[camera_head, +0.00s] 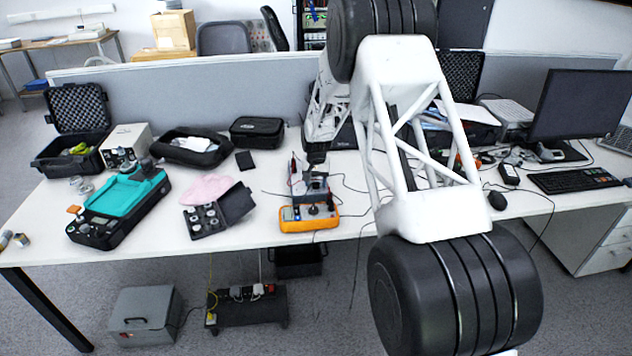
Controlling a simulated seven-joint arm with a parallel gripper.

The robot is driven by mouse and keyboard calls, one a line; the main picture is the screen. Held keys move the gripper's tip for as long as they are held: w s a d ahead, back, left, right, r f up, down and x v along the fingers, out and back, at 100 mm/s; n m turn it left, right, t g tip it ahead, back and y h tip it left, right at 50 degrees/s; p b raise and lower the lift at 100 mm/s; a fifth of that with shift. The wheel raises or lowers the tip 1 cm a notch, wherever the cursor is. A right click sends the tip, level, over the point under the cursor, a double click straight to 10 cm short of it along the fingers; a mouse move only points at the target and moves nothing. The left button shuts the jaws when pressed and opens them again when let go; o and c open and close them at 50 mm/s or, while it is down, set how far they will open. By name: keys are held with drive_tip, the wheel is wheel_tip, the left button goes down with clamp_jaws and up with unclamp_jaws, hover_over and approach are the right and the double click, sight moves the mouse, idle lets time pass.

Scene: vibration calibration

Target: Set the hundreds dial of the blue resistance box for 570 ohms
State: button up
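I cannot pick out a plainly blue resistance box, and no dial marking is readable. An orange instrument (310,224) with a dark knob and a small blue patch on its face stands at the middle front of the table. My arm comes down behind it, and its dark end, where my gripper (316,156) is, shows just above the instrument. The fingers are too small and shadowed to tell open from shut. A grey part sits at the instrument's upper side; I cannot tell whether it touches my gripper.
The white table (345,232) carries a teal-topped black instrument (119,207) and an open dark case with several round pieces (204,219) on the left. A monitor (584,105) and keyboard (573,180) stand right. Red and black leads run near the orange instrument.

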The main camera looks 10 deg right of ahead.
sight(316, 184)
drive_tip(key=shift+r, duration=0.15)
wheel_tip(316, 184, up, 7)
drive_tip(key=shift+r, duration=0.3)
idle(0.5)
idle(0.3)
